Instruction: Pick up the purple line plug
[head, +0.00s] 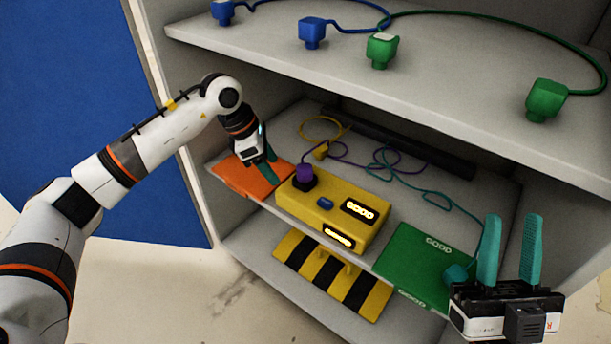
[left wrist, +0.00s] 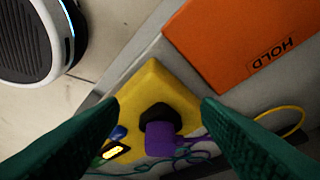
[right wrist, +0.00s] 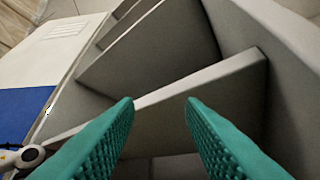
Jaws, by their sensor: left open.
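The purple line plug (head: 305,173) sits upright on the left end of the yellow box (head: 335,213), at a dark socket. In the left wrist view the purple plug (left wrist: 161,143) shows between my open fingers, below the dark block (left wrist: 165,103) and apart from both fingers. My left gripper (head: 268,170) is open, just left of the plug, over the edge of the orange HOLD pad (head: 243,180). My right gripper (head: 513,250) is open and empty, in front of the shelf at the right. The right wrist view shows nothing between its fingers.
A green GOOD pad (head: 420,262) lies right of the box, with a teal plug (head: 457,274) at its right. A yellow plug (head: 321,150) and loose cords lie behind the box. The upper shelf (head: 450,75) overhangs, holding blue and green plugs. A striped panel (head: 300,262) is below.

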